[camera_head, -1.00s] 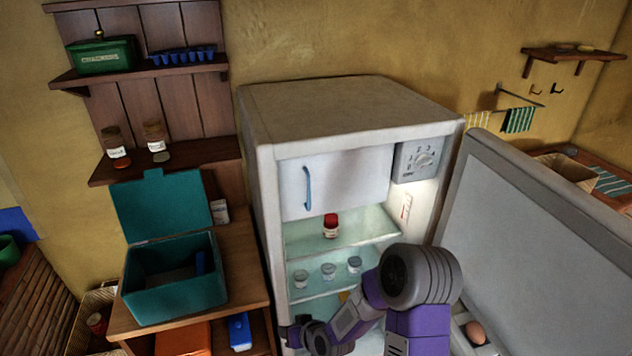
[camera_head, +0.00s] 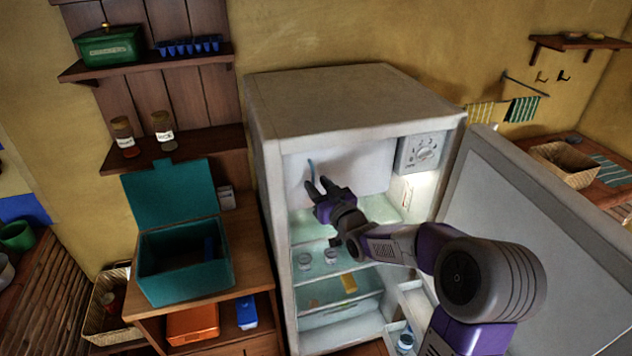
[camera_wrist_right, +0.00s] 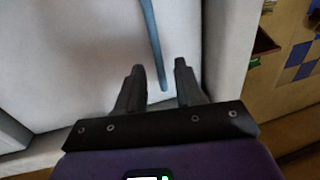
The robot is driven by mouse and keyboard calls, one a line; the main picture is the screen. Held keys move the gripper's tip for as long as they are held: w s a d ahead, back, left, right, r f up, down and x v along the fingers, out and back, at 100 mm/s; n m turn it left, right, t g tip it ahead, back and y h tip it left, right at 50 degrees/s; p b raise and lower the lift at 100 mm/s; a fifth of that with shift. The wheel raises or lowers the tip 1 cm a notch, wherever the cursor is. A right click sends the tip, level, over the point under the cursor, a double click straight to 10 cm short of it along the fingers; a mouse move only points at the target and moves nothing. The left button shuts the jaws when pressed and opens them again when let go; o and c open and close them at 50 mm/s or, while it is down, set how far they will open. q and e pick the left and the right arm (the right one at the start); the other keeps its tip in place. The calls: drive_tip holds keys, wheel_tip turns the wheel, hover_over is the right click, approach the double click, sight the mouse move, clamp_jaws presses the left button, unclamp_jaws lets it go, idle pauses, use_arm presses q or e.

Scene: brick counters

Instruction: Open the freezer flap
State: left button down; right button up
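The freezer flap (camera_head: 352,172) is a pale panel at the top inside the open fridge (camera_head: 262,200), and it looks shut. Its blue bar handle (camera_head: 311,170) stands upright near the flap's left side; its lower part is hidden by my gripper in the head view. My right gripper (camera_head: 319,186) is open in front of the handle's lower end. In the right wrist view, the handle (camera_wrist_right: 153,45) comes down from the top, and its lower end shows between the two spread fingers of the gripper (camera_wrist_right: 160,85). Contact cannot be told. My left gripper is not in view.
The fridge door (camera_head: 540,230) stands wide open at the right. A dial box (camera_head: 422,153) is beside the flap. Glass jars (camera_head: 331,256) stand on a shelf below. A teal box (camera_head: 185,270) with raised lid is on the wooden cabinet at left.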

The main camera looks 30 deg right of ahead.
drive_tip(key=shift+w, duration=0.8)
clamp_jaws()
idle(0.9)
